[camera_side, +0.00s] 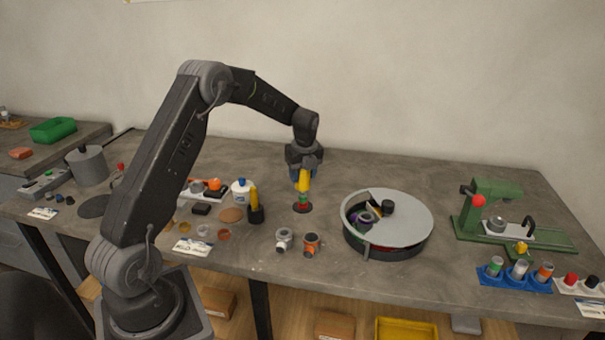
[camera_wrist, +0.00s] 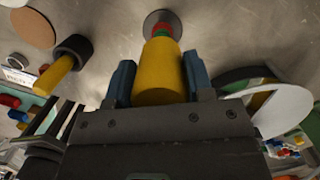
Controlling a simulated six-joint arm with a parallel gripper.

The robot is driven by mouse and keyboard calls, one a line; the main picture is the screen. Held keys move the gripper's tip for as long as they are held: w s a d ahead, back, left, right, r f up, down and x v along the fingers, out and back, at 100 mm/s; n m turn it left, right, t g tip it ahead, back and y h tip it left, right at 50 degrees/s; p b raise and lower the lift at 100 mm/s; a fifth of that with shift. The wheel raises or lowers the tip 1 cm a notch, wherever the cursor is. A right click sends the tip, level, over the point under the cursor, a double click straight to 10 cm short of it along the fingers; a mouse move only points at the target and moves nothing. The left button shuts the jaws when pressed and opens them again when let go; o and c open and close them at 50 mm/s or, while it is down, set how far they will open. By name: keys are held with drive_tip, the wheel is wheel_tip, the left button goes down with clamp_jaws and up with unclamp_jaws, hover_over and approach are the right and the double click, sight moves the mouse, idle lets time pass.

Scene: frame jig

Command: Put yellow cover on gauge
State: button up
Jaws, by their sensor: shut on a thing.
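My gripper (camera_side: 302,176) is shut on the yellow cover (camera_side: 303,184), one blue finger on each side of it. In the wrist view the yellow cover (camera_wrist: 160,75) shows large between the fingers and points down at the bench. Directly beneath it is a small upright piece with green and red bands (camera_side: 303,201), seemingly the gauge, on a dark round base. The banded piece (camera_wrist: 161,30) and its grey round base (camera_wrist: 150,18) show past the cover's far end. The cover lines up with it, but I cannot tell whether it touches or surrounds the top.
A black cup with a yellow handle-like piece (camera_side: 255,208) stands just left. Two pipe fittings, grey (camera_side: 284,239) and orange (camera_side: 311,244), are in front. A round grey carousel (camera_side: 412,215) is close on the right. A green press (camera_side: 490,208) stands farther right.

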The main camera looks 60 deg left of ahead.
sight(302, 192)
drive_tip(key=shift+f, duration=0.1)
idle(0.3)
drive_tip(key=shift+f, duration=3.4)
drive_tip(key=o, duration=1.1)
drive_tip(key=shift+o, duration=0.2)
drive_tip(key=shift+r, duration=0.1)
drive_tip(key=shift+r, duration=0.7)
